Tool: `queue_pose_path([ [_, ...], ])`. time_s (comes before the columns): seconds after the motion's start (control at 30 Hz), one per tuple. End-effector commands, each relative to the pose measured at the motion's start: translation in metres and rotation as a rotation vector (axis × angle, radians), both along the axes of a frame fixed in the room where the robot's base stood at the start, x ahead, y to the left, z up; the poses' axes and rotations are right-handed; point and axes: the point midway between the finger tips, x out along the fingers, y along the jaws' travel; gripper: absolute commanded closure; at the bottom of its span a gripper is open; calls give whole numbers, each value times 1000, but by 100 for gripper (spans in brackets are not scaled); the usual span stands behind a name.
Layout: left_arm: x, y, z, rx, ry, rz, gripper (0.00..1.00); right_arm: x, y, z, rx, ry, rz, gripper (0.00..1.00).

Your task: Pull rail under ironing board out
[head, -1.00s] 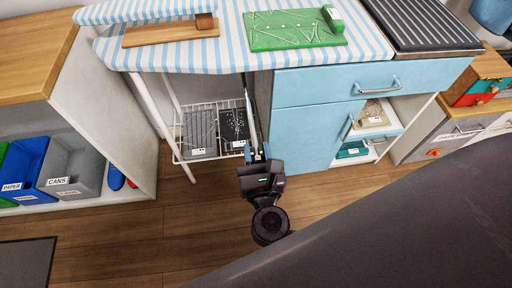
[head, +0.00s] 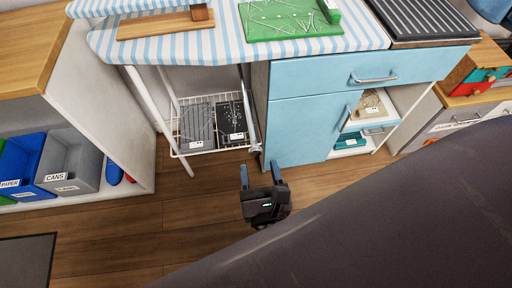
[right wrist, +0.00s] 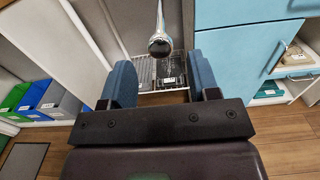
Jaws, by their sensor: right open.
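The ironing board (head: 220,42) with its blue and white striped cover stands left of the blue cabinet. A thin metal rail (head: 250,118) runs below it, beside the cabinet's left side, its front end near the cabinet's lower left corner in the picture. In the right wrist view, the rounded metal rail end (right wrist: 160,46) points at me, centred above the gap between the fingers. My right gripper (head: 260,170) is open and empty, in front of the rail end and apart from it. Its blue fingers also show in the right wrist view (right wrist: 161,78). My left gripper is not in view.
A white wire basket (head: 196,152) with dark boxes sits under the board, left of the rail. A white board leg (head: 158,115) stands further left. The blue cabinet (head: 300,130) is close on the right. The wooden floor (head: 190,215) in front is clear.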

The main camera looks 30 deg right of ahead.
Motion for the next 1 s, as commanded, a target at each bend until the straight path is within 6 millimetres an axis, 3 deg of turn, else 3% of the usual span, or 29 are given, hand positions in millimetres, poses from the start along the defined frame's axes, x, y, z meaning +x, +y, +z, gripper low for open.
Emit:
queue_pose_path([
  [0.1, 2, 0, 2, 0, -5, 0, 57, -19, 5, 0, -2, 2, 2, 45],
  [0.3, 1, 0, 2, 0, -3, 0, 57, -37, 10, 0, -2, 1, 0, 45],
  [1.0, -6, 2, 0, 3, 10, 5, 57, -41, 12, 0, -11, 3, 0, 45],
])
